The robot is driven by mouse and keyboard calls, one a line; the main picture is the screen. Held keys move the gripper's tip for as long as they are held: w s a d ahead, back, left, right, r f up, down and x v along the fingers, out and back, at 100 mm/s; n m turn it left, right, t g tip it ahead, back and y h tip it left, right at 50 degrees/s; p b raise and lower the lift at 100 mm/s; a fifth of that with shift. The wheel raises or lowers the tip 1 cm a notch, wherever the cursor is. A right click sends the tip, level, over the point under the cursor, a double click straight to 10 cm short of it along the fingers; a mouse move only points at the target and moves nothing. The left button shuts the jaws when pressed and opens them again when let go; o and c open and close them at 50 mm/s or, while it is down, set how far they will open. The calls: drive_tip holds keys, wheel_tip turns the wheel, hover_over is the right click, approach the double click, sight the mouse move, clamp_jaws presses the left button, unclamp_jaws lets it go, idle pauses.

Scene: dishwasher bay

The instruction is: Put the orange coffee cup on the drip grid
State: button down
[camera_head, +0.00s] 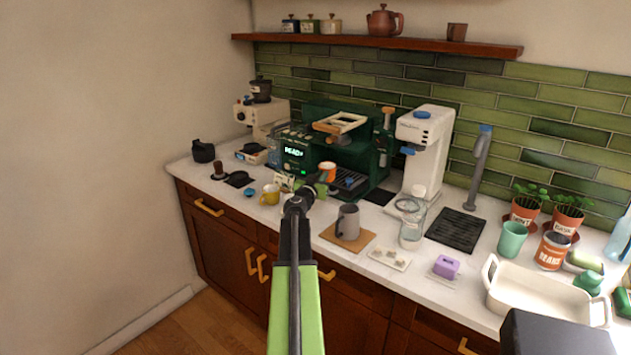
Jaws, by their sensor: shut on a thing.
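The orange coffee cup (327,170) is small and upright, in front of the dark green espresso machine. My gripper (321,181) reaches it from the front and is shut on it; the fingers are small and dark, and they hide the cup's lower part. The espresso machine's drip grid (352,182) is a dark slatted tray just right of the cup. The cup overlaps the grid's left end in the picture. I cannot tell whether its base touches the grid or is held above it.
A yellow cup (269,195) stands left of my gripper, and a grey mug (348,222) sits on a wooden board to the right. A white machine (424,150) stands right of the espresso machine. A second dark grid (456,230) lies under the tap.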

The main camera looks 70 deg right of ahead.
sight(332, 177)
drive_tip(key=d, duration=0.2)
drive_tip(key=s+d, duration=0.1)
drive_tip(key=d, duration=0.4)
drive_tip(key=shift+s+d+f, duration=0.2)
drive_tip(key=shift+s+f, duration=0.05)
drive_tip(key=shift+s, duration=0.15)
drive_tip(key=shift+d+f+b, duration=0.2)
drive_tip(key=shift+d+b, duration=0.05)
drive_tip(key=shift+b, duration=0.05)
drive_tip(key=shift+s+a+f+b, duration=0.1)
drive_tip(key=shift+a+f+b, duration=0.05)
drive_tip(key=shift+f+b, duration=0.5)
drive_tip(key=shift+f, duration=0.2)
drive_tip(key=c, duration=1.4)
unclamp_jaws()
drive_tip(key=shift+c, duration=0.2)
